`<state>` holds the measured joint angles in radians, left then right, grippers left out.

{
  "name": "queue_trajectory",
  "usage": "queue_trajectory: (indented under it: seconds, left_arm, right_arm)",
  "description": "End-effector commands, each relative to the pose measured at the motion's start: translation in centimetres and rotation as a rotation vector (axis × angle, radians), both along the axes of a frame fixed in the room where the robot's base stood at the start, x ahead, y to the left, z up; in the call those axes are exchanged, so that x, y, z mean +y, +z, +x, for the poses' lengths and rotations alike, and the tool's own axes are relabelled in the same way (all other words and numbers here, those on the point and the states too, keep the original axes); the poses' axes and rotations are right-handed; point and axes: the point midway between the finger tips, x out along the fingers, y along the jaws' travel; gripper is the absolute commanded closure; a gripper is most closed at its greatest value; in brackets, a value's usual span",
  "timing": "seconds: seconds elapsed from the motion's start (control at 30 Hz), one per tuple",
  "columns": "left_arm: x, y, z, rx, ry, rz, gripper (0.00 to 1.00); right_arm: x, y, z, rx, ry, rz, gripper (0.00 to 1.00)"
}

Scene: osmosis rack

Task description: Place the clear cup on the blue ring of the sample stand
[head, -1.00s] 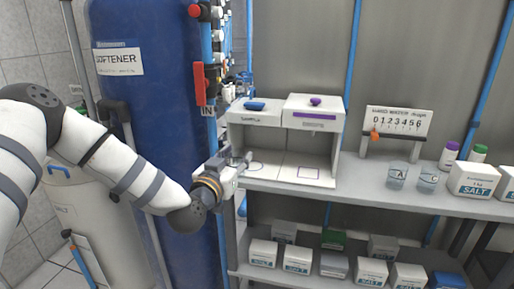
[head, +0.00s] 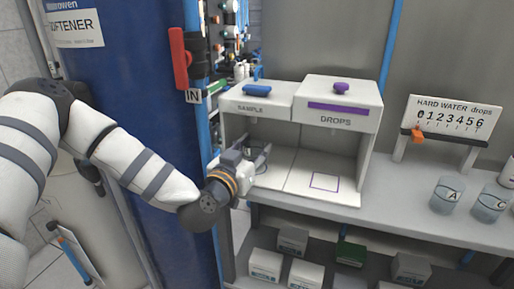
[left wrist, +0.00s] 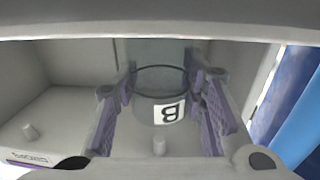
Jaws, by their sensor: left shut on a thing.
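The sample stand (head: 290,160) is a white two-bay box marked SAMPLE on the left and DROPS on the right. My left gripper (head: 262,160) reaches into the front of the left bay. In the left wrist view its purple-padded fingers (left wrist: 160,92) are shut on a clear cup (left wrist: 146,108) with a B label, which appears upside down there. In the head view the cup is mostly hidden by the gripper. The blue ring on the left bay's floor is largely covered by the gripper. I cannot tell whether the cup touches the floor. My right gripper is out of view.
Cups A (head: 446,196) and C (head: 490,203) stand on the grey shelf (head: 400,200) at right. A hard water drops gauge (head: 455,118) stands behind them. The DROPS bay floor has a purple square outline. The blue softener tank (head: 140,60) is left of my gripper.

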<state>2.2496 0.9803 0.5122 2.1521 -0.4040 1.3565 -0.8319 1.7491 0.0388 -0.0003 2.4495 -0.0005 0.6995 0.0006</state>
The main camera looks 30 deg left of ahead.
Motion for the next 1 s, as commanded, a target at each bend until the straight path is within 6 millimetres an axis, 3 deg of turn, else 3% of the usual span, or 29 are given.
queue_trajectory:
  seconds: [0.27,0.3,0.37,0.63,0.73,1.0]
  left_arm:
    - [0.0,-0.6,0.0,-0.004,0.000,0.001,0.81]
    - [0.0,-0.5,0.0,-0.004,0.000,0.000,0.54]
    - [0.0,-0.4,0.0,-0.005,0.000,0.000,0.42]
    - [0.0,-0.3,0.0,-0.005,0.000,0.000,0.42]
    - [0.0,0.8,0.0,-0.009,0.000,-0.002,0.42]
    - [-1.2,0.8,-7.3,-0.009,-0.002,-0.003,0.42]
  right_arm:
    - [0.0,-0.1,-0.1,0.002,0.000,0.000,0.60]
    - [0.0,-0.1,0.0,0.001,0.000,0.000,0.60]
    - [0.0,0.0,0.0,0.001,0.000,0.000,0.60]
    - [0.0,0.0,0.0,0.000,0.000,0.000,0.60]
    - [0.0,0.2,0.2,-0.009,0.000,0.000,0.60]
    - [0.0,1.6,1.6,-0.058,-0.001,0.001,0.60]
